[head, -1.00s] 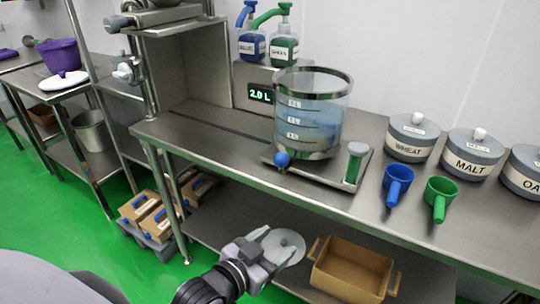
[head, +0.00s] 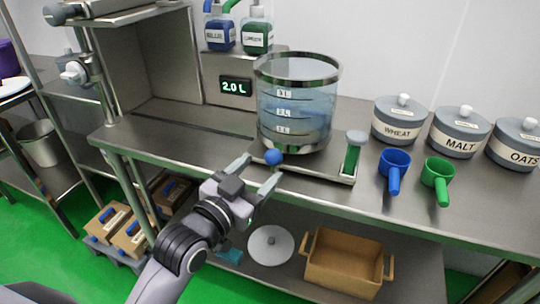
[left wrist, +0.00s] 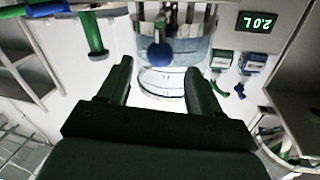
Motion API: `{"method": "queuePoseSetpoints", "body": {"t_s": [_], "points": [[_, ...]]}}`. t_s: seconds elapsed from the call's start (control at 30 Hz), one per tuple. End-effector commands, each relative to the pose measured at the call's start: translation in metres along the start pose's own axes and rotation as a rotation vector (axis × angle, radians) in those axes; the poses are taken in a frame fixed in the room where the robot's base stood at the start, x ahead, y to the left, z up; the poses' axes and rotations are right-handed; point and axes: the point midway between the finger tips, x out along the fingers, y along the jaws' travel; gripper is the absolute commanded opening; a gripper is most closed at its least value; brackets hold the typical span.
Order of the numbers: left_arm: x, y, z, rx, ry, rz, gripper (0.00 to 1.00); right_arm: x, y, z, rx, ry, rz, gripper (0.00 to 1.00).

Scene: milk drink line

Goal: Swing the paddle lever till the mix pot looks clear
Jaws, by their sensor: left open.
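The mix pot (head: 297,105) is a clear, marked vessel with a metal rim. It holds pale blue liquid with a darker blue patch around the middle mark, so it looks uneven. The blue ball knob (head: 273,157), which seems to be the end of the paddle lever, sticks out low at the pot's front. My left gripper (head: 261,167) is open at the counter's front edge, its fingertips close to the knob. In the left wrist view the knob (left wrist: 160,54) appears between and beyond the open fingers; contact cannot be told. My right gripper is not in view.
A green-handled piece (head: 352,155) stands right of the pot. A blue scoop (head: 395,168) and a green scoop (head: 438,178) lie further right, before the lidded jars (head: 398,122). Behind stands a "2.0 L" display (head: 236,86). A brown bin (head: 345,262) sits on the lower shelf.

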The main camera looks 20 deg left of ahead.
Motion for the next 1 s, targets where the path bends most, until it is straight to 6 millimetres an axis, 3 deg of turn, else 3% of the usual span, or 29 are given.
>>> {"method": "queuePoseSetpoints", "body": {"t_s": [0.4,0.83,1.0], "points": [[0.052,0.000,0.000,0.001,0.001,0.000,0.64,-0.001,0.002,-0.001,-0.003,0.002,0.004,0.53],[0.060,0.000,0.000,0.000,0.000,0.000,0.64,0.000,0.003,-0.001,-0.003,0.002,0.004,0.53],[0.060,0.000,0.000,0.000,-0.001,0.000,0.09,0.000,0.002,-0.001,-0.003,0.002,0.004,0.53]]}}
